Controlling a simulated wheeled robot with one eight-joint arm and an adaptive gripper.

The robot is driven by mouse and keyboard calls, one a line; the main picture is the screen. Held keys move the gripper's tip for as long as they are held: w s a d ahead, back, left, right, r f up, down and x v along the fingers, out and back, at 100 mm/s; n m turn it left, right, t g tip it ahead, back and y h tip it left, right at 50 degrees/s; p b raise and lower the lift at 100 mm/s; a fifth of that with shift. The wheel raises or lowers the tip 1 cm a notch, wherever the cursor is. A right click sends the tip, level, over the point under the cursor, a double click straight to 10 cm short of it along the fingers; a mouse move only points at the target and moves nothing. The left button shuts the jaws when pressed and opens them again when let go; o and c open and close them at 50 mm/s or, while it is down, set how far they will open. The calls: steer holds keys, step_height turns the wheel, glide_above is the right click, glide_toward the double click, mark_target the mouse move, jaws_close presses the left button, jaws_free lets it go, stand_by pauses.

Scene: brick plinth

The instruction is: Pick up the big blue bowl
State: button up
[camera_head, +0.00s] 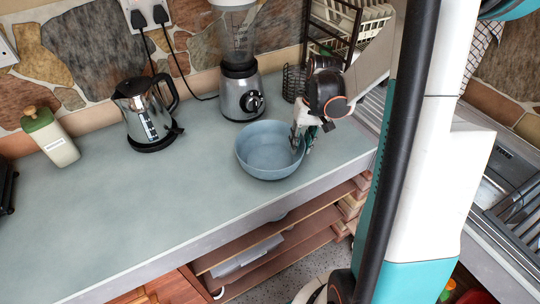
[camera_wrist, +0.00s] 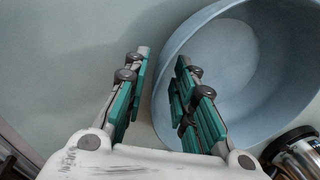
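The big blue bowl (camera_head: 262,150) stands upright on the counter in the head view. It looks empty. My gripper (camera_head: 302,146) points down at the bowl's right rim. In the wrist view, my gripper (camera_wrist: 163,64) is open, with a gap between its two teal-padded fingers. The bowl (camera_wrist: 232,55) fills the right side there. The right finger is over the inside of the bowl and the left finger is outside it, so the bowl's wall lies between them. I cannot tell if either finger touches it.
A blender (camera_head: 241,90) stands behind the bowl, with a dark wire holder (camera_head: 293,83) and a dish rack (camera_head: 335,22) near my arm. A kettle (camera_head: 147,118) and a green-topped bottle (camera_head: 50,140) are to the left. The counter (camera_head: 130,210) is clear at front left.

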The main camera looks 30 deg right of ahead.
jaws_close()
steer(key=shift+r, duration=0.15)
